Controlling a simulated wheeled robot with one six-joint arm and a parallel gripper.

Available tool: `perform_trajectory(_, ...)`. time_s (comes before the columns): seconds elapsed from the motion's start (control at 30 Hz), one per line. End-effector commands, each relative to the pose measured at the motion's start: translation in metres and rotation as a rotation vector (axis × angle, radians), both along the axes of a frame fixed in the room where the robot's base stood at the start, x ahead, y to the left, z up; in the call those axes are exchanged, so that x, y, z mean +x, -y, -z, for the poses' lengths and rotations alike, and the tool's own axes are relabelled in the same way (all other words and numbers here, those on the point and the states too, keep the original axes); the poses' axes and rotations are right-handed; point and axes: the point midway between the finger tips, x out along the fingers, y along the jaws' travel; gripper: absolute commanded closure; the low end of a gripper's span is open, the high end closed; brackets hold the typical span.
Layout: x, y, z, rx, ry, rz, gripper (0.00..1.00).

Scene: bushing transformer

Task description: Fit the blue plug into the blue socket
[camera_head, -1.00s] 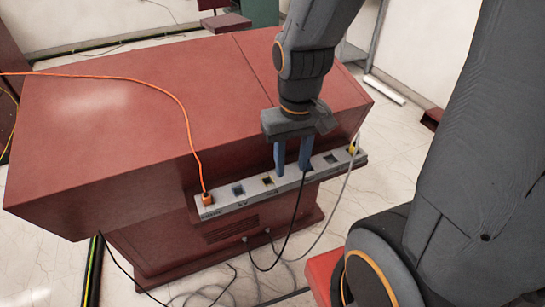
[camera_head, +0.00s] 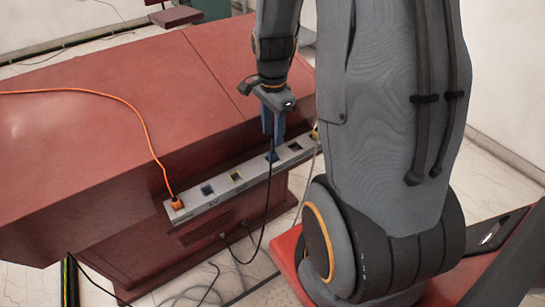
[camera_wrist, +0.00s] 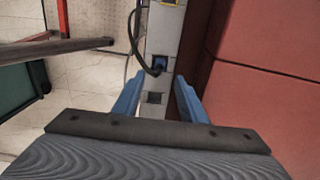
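The blue plug (camera_wrist: 158,64) sits in a socket of the grey socket strip (camera_wrist: 164,38), its black cable looping away to the left in the wrist view. The plug also shows in the head view (camera_head: 272,156); how deep it sits I cannot tell. My gripper (camera_head: 273,138) is above the strip with its blue fingers pointing down. In the wrist view the fingers (camera_wrist: 158,97) are apart and empty, one toward each side of the strip. The plug is beyond the fingertips.
An orange plug (camera_head: 177,203) with an orange cable fills the strip's left end. A blue-grey socket (camera_head: 207,190) and a yellow socket (camera_head: 236,177) are empty. A yellow plug (camera_head: 314,134) is at the right end. The red cabinet (camera_head: 110,140) rises behind the strip.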

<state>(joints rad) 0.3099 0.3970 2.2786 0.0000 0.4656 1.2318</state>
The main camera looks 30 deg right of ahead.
Motion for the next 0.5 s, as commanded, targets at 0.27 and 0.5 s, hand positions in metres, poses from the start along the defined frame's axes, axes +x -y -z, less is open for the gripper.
perform_trajectory(0.27,-0.001,-0.001,0.022,0.001,-0.002,-0.003,0.62)
perform_trajectory(0.5,-0.003,-0.003,0.049,0.001,-0.004,-0.005,0.62)
